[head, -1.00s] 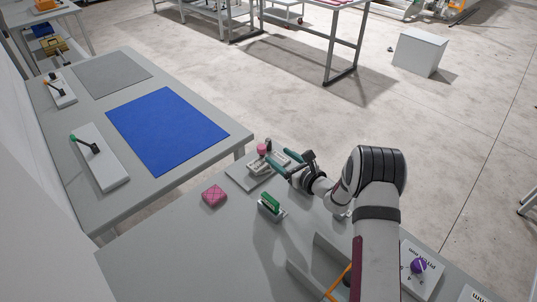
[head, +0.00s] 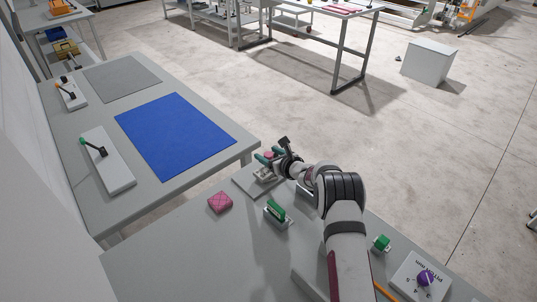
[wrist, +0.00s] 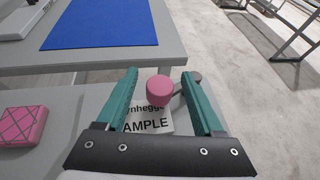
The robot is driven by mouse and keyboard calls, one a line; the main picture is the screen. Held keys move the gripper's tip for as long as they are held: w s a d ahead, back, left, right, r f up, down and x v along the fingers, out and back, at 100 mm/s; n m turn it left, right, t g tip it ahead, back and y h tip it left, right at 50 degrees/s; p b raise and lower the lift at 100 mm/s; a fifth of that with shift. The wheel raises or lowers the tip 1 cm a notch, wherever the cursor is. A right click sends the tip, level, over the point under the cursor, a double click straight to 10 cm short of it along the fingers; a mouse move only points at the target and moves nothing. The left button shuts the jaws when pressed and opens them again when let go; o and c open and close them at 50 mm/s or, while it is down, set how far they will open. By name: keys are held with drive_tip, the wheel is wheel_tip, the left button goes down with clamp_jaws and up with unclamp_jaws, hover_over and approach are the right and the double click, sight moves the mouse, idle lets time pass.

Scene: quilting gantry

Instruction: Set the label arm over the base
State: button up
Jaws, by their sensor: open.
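The label arm has a pink round knob (wrist: 158,91) with a dark bar (wrist: 179,88) running up and right to a grey round end (wrist: 195,76). Below the knob is a white printed label (wrist: 150,124), partly hidden by my gripper. In the head view the pale base (head: 247,186) sits at the table's far edge, largely covered by my gripper. My gripper (head: 265,157) is open there. In the wrist view its teal fingers (wrist: 160,84) stand on either side of the knob, with gaps visible. I cannot tell how the bar sits over the base.
A pink quilted block (head: 220,203) and a green-handled item (head: 277,213) stand nearby on the table. A green knob (head: 381,243) and a purple dial (head: 425,278) are at the right. A side table with a blue mat (head: 175,135) lies beyond a gap.

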clamp_jaws()
idle(0.3)
idle(1.1)
